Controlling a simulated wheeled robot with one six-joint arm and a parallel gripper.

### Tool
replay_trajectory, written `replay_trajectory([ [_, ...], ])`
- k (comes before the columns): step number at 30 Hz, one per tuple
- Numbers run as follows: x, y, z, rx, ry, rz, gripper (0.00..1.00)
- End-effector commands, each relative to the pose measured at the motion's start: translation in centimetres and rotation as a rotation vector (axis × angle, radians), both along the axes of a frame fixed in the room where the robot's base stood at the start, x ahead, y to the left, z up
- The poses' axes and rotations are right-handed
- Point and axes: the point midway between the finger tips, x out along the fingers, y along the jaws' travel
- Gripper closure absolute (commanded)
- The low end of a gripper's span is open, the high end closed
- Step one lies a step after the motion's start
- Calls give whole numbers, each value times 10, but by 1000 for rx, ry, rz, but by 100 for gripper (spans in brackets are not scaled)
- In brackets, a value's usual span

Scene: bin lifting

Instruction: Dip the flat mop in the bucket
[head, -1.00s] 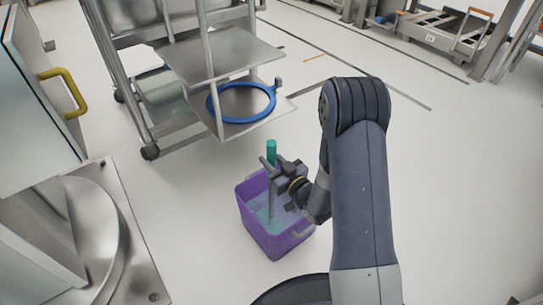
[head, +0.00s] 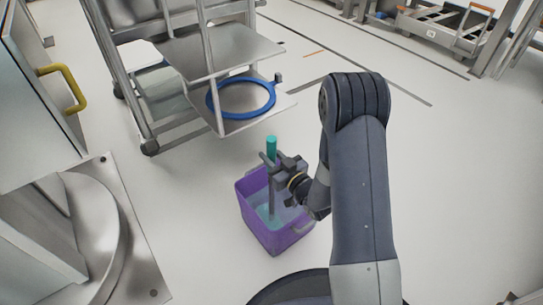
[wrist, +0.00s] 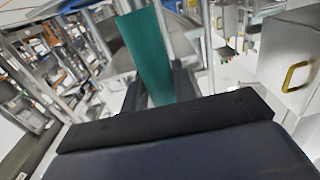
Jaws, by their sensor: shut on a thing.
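The purple bucket (head: 277,238) stands on the floor in the middle of the head view, with bluish water (head: 262,212) inside. The mop shows as an upright handle with a teal top (head: 271,147); its grey lower part goes down into the bucket. The mop's flat head is hard to make out in the water. My gripper (head: 273,171) is above the bucket, shut on the mop handle below its teal top. In the wrist view the teal handle (wrist: 147,55) rises between the fingers.
A metal trolley (head: 180,60) with a blue ring (head: 242,115) on its lower shelf stands just behind the bucket. A steel unit (head: 115,235) and a cabinet with a yellow handle (head: 66,86) are at left. The floor right of my arm is clear.

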Motion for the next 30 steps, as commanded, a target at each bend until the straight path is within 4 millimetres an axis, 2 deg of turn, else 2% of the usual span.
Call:
replay_trajectory([
  [7, 0, 0, 7, 1, -4, 0, 96],
  [30, 0, 0, 97, 0, -4, 0, 96],
])
